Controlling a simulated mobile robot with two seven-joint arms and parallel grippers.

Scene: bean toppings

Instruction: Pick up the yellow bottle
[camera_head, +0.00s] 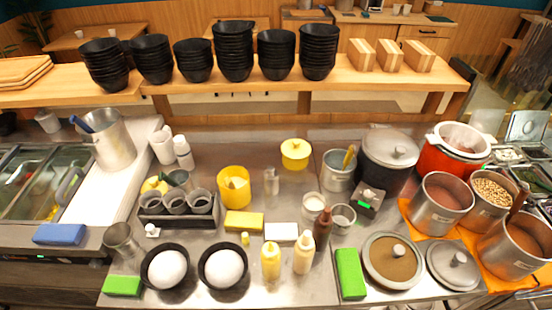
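A yellow bottle (271,262) stands upright near the front edge of the steel counter, right of two black bowls. A paler cream-yellow bottle (304,254) stands close to its right, and a dark brown bottle (322,228) stands behind that one. Nothing holds the yellow bottle. Neither of my grippers shows in the head view.
Two black bowls with white contents (224,266) stand to the left. A yellow block (244,221) and a white block (281,231) lie behind the bottles. A green block (350,273) and a lidded pot (392,260) lie to the right. Stacked black bowls (235,50) line the back shelf.

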